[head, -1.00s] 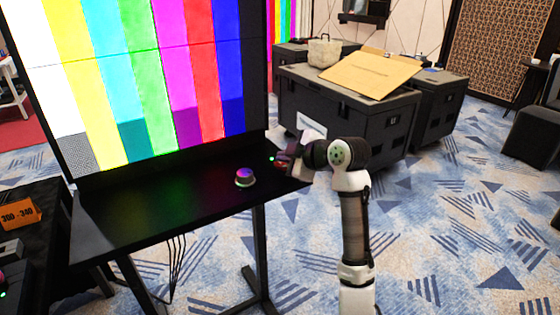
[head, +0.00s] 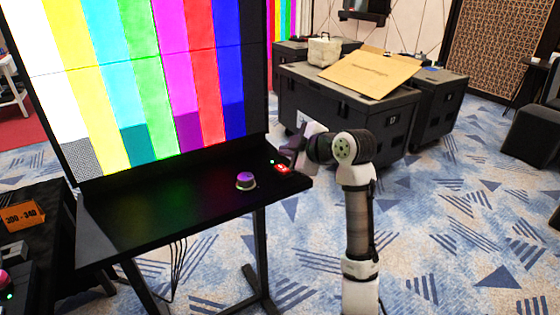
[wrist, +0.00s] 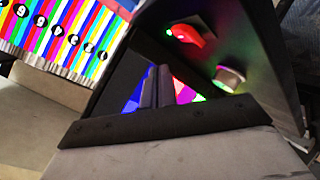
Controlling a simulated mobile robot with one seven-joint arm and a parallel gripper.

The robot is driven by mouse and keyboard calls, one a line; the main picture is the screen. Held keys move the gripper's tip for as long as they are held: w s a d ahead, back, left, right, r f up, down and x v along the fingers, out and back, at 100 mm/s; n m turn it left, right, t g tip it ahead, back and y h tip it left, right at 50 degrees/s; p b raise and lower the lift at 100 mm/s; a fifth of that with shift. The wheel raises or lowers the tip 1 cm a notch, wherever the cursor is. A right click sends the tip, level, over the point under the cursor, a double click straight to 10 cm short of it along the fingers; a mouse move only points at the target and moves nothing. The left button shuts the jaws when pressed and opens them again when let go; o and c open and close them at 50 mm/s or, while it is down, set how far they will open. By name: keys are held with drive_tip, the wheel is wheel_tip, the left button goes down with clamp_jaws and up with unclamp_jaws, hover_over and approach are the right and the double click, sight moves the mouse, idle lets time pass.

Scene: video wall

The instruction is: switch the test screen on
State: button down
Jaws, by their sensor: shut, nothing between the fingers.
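The test screen (head: 155,75) is lit with vertical colour bars behind the black desk (head: 150,215). A red switch (head: 282,169) with a small green light beside it sits near the desk's right end. It also shows in the wrist view (wrist: 187,34), its green light lit. My gripper (head: 289,151) is just above and behind the red switch in the head view, apart from it. Its two fingers (wrist: 155,88) are together and empty in the wrist view. Whether the switch is tilted on or off is too small to tell.
A round dome-topped knob (head: 246,181) stands left of the switch on the desk, also in the wrist view (wrist: 230,78). Black flight cases (head: 345,110) stand behind my arm, a cardboard sheet (head: 370,72) on one.

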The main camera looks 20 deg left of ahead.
drive_tip(key=r, duration=0.1)
drive_tip(key=p, duration=0.1)
drive_tip(key=r, duration=0.1)
drive_tip(key=shift+s+d+r, duration=0.3)
drive_tip(key=shift+d+r, duration=0.05)
